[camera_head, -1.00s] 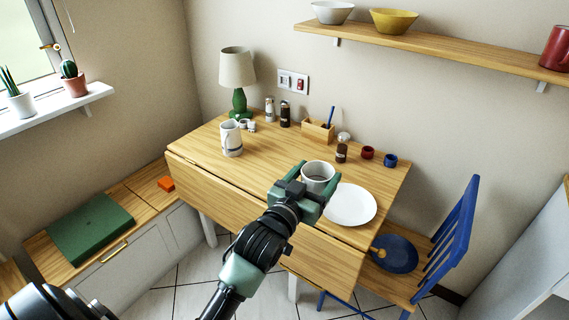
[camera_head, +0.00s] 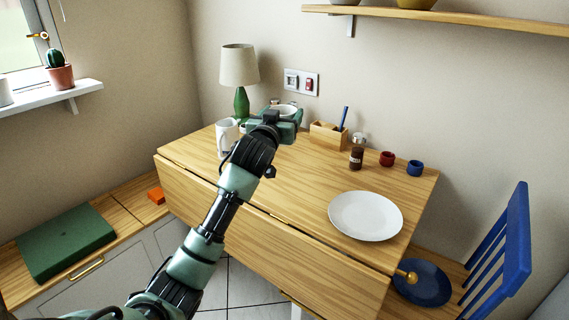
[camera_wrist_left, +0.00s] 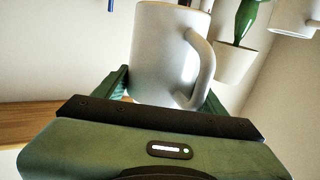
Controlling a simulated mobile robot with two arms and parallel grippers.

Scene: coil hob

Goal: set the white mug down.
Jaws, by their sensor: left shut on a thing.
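My left gripper (camera_head: 276,121) is shut on a white mug (camera_head: 285,110) over the back left part of the wooden table (camera_head: 300,190). The gripper hides most of the mug in the head view. In the left wrist view the held mug (camera_wrist_left: 168,52) sits between the green fingers, its handle to the right. Whether its base touches the table cannot be seen. A second white mug (camera_head: 226,135) stands on the table just left of the gripper. My right gripper is not in view.
A green lamp (camera_head: 239,65) stands behind and left of the gripper. A wooden box (camera_head: 327,136), brown jar (camera_head: 356,158), red cup (camera_head: 387,158) and blue cup (camera_head: 414,168) stand to the right. A white plate (camera_head: 365,216) lies front right; the table's middle is clear.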

